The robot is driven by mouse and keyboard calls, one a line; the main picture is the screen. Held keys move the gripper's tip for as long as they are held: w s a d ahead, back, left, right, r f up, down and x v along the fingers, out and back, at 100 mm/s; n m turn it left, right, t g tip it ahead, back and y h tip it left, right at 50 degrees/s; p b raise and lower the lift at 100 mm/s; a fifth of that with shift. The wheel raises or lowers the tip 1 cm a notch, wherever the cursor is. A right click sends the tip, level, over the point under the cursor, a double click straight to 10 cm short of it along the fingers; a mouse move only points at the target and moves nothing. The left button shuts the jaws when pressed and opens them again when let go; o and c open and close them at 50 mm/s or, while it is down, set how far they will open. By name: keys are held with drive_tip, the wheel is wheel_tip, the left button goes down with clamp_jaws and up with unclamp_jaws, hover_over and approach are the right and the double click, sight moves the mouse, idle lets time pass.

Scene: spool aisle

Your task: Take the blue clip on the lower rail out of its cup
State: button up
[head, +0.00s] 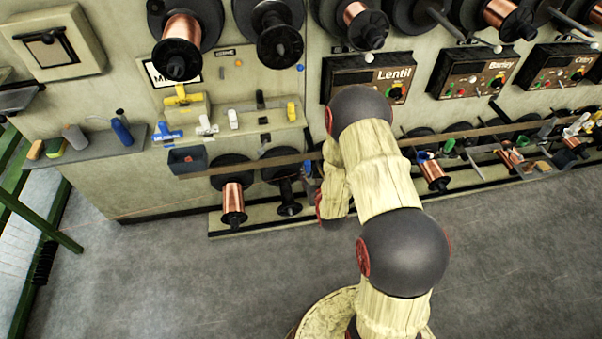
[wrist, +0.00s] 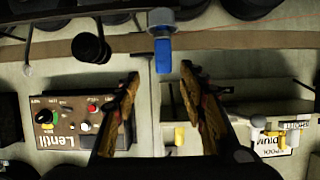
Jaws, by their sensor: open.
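The blue clip (wrist: 163,55) shows in the upper middle of the wrist view. Its blue end sticks out of a small grey cup (wrist: 161,17) at the brown rail (wrist: 225,41). My gripper (wrist: 160,80) is open, with one finger on each side of the picture. The clip lies between and just beyond the fingertips, not touching either.
The Lentil panel (wrist: 73,127) is left of my gripper in the wrist view, upside down. A black knob (wrist: 90,47) sticks out near the rail. Yellow and white clips (wrist: 260,130) are at the right. In the head view, copper spools (head: 233,203) hang low and the floor (head: 180,270) is clear.

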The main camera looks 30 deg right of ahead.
sight(308, 166)
drive_tip(key=shift+w, duration=0.35)
drive_tip(key=b+x, duration=0.1)
drive_tip(key=x, duration=0.2)
drive_tip(key=b+x, duration=0.1)
drive_tip(key=x, duration=0.2)
drive_tip(key=shift+w+a+f+b, duration=0.15)
drive_tip(key=shift+w+f+b, duration=0.1)
drive_tip(key=shift+b, duration=0.1)
drive_tip(key=shift+w, duration=0.3)
drive_tip(key=c, duration=0.3)
drive_tip(key=c, duration=0.8)
